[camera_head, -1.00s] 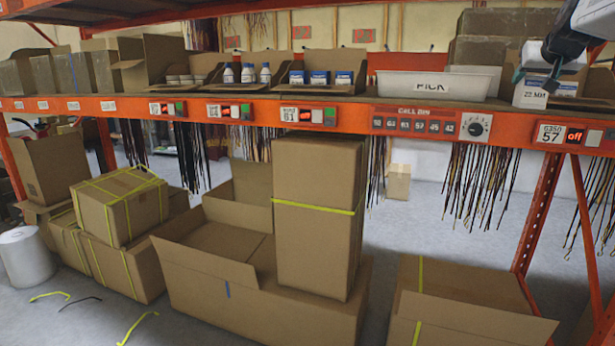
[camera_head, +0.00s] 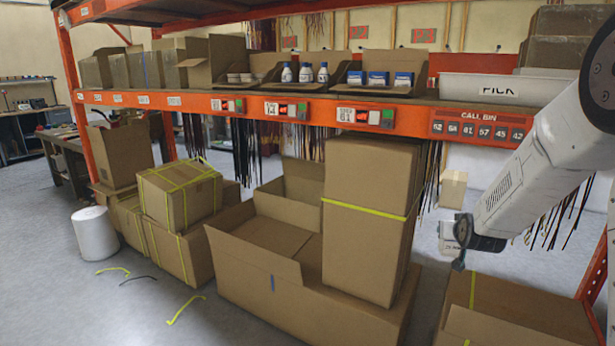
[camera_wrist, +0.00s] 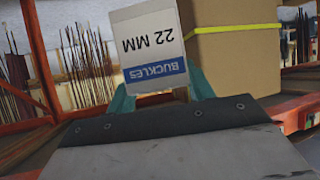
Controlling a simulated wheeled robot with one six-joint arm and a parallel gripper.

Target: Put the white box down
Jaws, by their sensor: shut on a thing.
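My gripper (camera_head: 463,252) is at the right of the head view, below the shelf's front rail and in front of the rack. It is shut on a small white box (camera_head: 447,236), which is partly hidden behind it. In the wrist view the white box (camera_wrist: 150,30) fills the top middle. Its label reads "22 MM" and "BUCKLES" on a blue band, upside down. The teal fingers of my gripper (camera_wrist: 160,90) close on its sides. The box is held in the air, clear of the shelf.
The orange shelf (camera_head: 330,118) holds a white bin marked PICK (camera_head: 500,90), blue-and-white boxes (camera_head: 390,79) and bottles (camera_head: 305,73). A tall carton (camera_head: 368,220) stands left of my gripper, and a low carton (camera_head: 520,305) lies below it.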

